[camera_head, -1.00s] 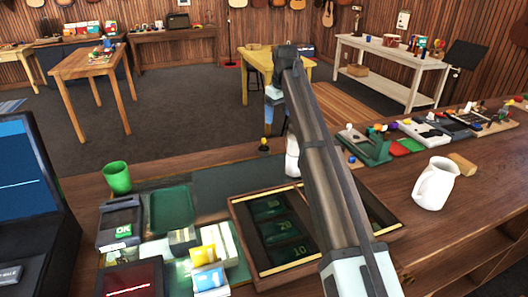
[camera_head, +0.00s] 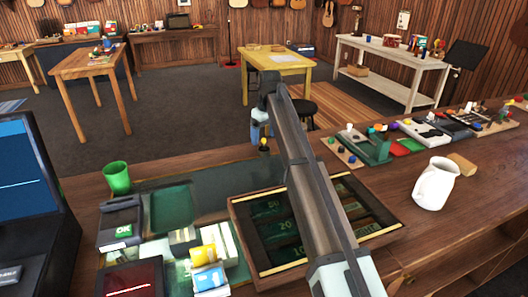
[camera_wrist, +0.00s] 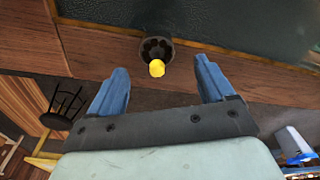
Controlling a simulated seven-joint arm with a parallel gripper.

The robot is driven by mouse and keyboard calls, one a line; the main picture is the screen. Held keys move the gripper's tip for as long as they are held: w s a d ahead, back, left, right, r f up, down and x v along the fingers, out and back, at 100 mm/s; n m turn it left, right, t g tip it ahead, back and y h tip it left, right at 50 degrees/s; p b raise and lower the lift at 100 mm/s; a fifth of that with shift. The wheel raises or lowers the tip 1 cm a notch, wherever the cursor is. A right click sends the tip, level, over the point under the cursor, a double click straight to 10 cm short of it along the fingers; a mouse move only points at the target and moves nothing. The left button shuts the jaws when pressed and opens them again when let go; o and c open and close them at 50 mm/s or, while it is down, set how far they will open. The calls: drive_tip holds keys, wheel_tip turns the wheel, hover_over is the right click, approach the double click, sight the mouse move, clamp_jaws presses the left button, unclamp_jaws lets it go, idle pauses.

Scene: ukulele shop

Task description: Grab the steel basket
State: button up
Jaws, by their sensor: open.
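I see nothing that I can surely name as a steel basket. A small dark round holder (camera_wrist: 154,57) with a yellow piece (camera_wrist: 157,69) stands near the wooden counter's far edge. In the wrist view it lies ahead of my gripper (camera_wrist: 162,85), roughly between the lines of the two blue fingers. The fingers are wide apart, with nothing between them. In the head view the yellow piece (camera_head: 264,141) shows just below my gripper (camera_head: 260,132), and the holder is small there. I cannot tell the exact gap between them.
A green cup (camera_head: 117,178) stands at left and a white pitcher (camera_head: 434,184) at right. The wooden tray (camera_head: 244,238) lies partly under my arm. Small boxes (camera_head: 184,240) and a card terminal (camera_head: 120,225) sit at front left. Several small items line the counter's right side.

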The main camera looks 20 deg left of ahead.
sight(264, 139)
drive_tip(key=shift+w+a+f, duration=0.15)
drive_tip(key=shift+w+f, duration=0.05)
drive_tip(key=shift+f, duration=1.1)
drive_tip(key=shift+w+a+f, duration=0.15)
drive_tip(key=shift+f, duration=1.1)
drive_tip(key=shift+c, duration=0.3)
drive_tip(key=c, duration=1.1)
drive_tip(key=shift+r, duration=0.1)
